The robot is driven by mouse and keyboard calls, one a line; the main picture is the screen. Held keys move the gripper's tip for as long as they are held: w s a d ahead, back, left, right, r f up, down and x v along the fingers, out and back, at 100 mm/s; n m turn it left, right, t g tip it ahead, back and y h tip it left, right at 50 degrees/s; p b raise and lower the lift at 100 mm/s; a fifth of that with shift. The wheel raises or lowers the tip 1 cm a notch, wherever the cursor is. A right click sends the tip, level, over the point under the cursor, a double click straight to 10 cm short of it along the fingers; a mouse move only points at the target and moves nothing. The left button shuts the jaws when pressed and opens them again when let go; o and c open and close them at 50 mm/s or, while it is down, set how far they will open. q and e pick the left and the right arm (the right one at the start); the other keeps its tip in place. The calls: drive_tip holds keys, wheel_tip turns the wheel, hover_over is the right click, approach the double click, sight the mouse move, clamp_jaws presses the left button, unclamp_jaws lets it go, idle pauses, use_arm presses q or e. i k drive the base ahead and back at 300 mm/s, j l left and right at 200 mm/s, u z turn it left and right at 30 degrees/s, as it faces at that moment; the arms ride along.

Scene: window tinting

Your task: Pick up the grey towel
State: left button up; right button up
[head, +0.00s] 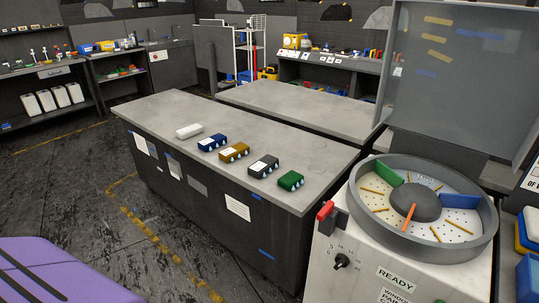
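A dark grey item (263,165), apparently the grey towel, lies on the near grey workbench (150,106). It has a pale label on top and light round marks on its front side. It sits in a row between a brown-yellow item (234,153) and a green item (290,181). A blue item (212,142) and a whitish item (189,131) are further along the row to the left. Neither of my grippers is in view.
A white machine with a round grey drum (424,250) and a raised clear lid (455,100) stands at the right. A purple surface (50,265) fills the lower left. The floor (90,190) between it and the workbench is clear. A second bench (300,102) stands behind.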

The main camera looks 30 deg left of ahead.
sight(258, 170)
drive_tip(key=u, duration=1)
